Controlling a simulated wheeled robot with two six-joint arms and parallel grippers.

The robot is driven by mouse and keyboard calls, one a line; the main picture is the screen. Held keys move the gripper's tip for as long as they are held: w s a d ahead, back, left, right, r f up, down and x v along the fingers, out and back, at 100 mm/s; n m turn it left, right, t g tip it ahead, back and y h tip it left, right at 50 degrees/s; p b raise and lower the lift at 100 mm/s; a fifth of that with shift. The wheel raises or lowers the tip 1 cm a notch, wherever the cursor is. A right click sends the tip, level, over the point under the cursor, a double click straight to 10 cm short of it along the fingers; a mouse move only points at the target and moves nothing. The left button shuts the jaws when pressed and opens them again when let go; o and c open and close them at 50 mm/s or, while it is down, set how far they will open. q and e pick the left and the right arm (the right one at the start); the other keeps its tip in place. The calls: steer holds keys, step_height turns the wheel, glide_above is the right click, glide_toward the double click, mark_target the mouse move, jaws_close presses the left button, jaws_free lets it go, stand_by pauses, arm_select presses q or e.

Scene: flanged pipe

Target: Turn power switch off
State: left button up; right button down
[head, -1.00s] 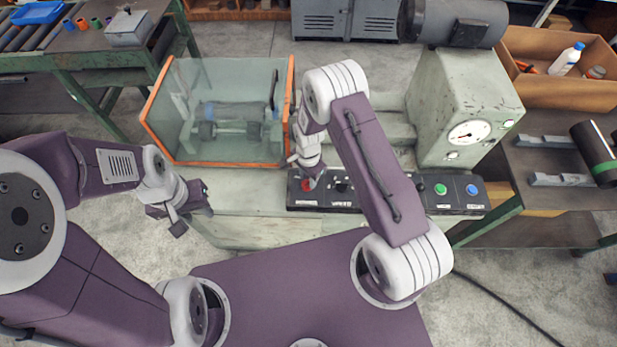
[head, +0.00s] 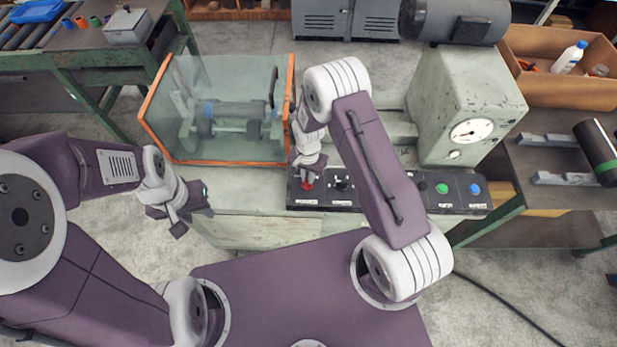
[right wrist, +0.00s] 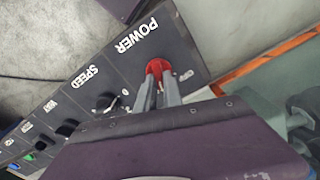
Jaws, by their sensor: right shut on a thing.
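The red power switch (right wrist: 158,68) is a knob beside the POWER label in the right wrist view. It also shows at the left end of the black control panel (head: 325,208) in the head view. My right gripper (right wrist: 158,88) is shut on the red knob, one finger on each side. In the head view my right gripper (head: 308,172) reaches down over the knob and partly hides it. My left gripper (head: 194,214) is empty and apart from the panel, at the left, with its fingers apart.
A black SPEED knob (right wrist: 105,101) sits beside the power switch. Green (head: 441,188) and blue (head: 473,189) buttons are farther right. A glass enclosure (head: 220,105) with orange edges stands behind the panel's left end. A gauge box (head: 465,105) stands at right.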

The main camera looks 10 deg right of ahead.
steer(key=n, duration=0.3)
steer(key=n+b, duration=0.1)
steer(key=n, duration=0.2)
steer(key=shift+w+a, duration=0.15)
steer(key=shift+a, duration=0.05)
steer(key=n, duration=0.3)
steer(key=n+b, duration=0.1)
steer(key=n, duration=0.2)
steer(key=shift+a+r+n, duration=0.15)
steer(key=shift+a+n, duration=0.05)
steer(key=shift+n, duration=0.2)
steer(key=c, duration=1.6)
jaws_free()
steer(key=shift+c, duration=0.2)
steer(key=shift+o, duration=0.8)
steer(key=shift+r, duration=0.35)
step_height(320, 180, up, 8)
steer(key=b, duration=0.1)
steer(key=shift+r, duration=0.2)
steer(key=shift+d, duration=0.1)
